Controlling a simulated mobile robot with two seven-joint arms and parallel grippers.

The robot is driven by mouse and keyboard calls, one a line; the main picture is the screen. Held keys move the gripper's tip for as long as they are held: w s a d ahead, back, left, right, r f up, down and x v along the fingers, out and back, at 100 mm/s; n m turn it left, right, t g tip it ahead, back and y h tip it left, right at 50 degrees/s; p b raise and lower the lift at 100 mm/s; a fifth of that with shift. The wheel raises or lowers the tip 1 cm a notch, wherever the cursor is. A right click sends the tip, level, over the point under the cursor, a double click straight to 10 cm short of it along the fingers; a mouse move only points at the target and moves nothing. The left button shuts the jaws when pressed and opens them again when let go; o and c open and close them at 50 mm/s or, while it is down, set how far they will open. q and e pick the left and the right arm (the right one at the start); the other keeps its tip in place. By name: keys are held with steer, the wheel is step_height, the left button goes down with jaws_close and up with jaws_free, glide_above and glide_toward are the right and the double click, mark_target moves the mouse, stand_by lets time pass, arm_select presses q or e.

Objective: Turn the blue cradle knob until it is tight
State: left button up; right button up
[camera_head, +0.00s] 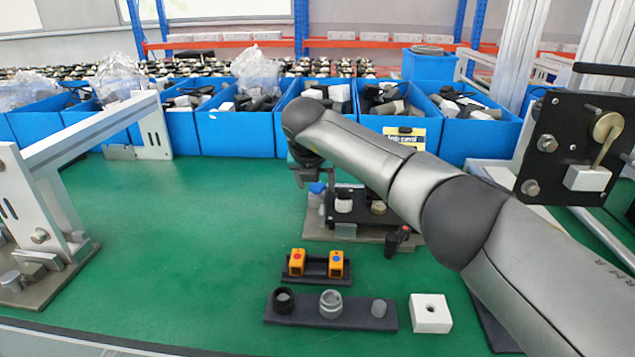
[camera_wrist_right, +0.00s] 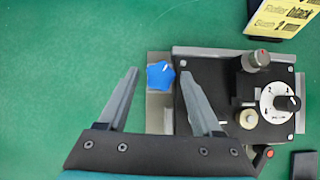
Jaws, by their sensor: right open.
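The blue cradle knob (camera_wrist_right: 160,75), star-shaped with a small white mark, sits at the left edge of a black fixture (camera_wrist_right: 212,62) on a grey metal plate (camera_wrist_right: 157,120). In the head view the blue knob (camera_head: 317,187) shows just below my right gripper (camera_head: 304,176). In the right wrist view my right gripper (camera_wrist_right: 158,77) is open, one finger on each side of the knob in the picture. A gap shows at the left finger; the right finger appears close to the knob. Whether either touches it, and the height above it, I cannot tell. My left gripper is out of view.
The fixture also carries a white numbered dial (camera_wrist_right: 280,103), a brass knob (camera_wrist_right: 249,119) and a red-topped knob (camera_wrist_right: 256,60). Orange blocks (camera_head: 297,262), a dark tray (camera_head: 350,315) and a white block (camera_head: 430,313) stand in front. Blue bins (camera_head: 240,132) line the back.

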steer(key=n+y, duration=0.1)
steer(key=n, duration=0.1)
steer(key=n+y+p, duration=0.1)
steer(key=n, duration=0.2)
steer(key=shift+w+d+y, duration=0.1)
steer(key=shift+d+y, duration=0.3)
steer(key=n+g+y, duration=0.1)
steer(key=n, duration=0.1)
steer(key=shift+d+n+y, duration=0.1)
steer(key=shift+n+y, duration=0.3)
steer(key=shift+n, duration=0.7)
steer(key=shift+g+y, duration=0.3)
steer(key=shift+w+d+n+g+y+b, duration=0.15)
steer(key=shift+n+g+y+b, duration=0.3)
steer(key=shift+n+b, duration=0.55)
steer(key=shift+n, duration=0.3)
steer(key=shift+p, duration=0.5)
steer(key=shift+c, duration=0.2)
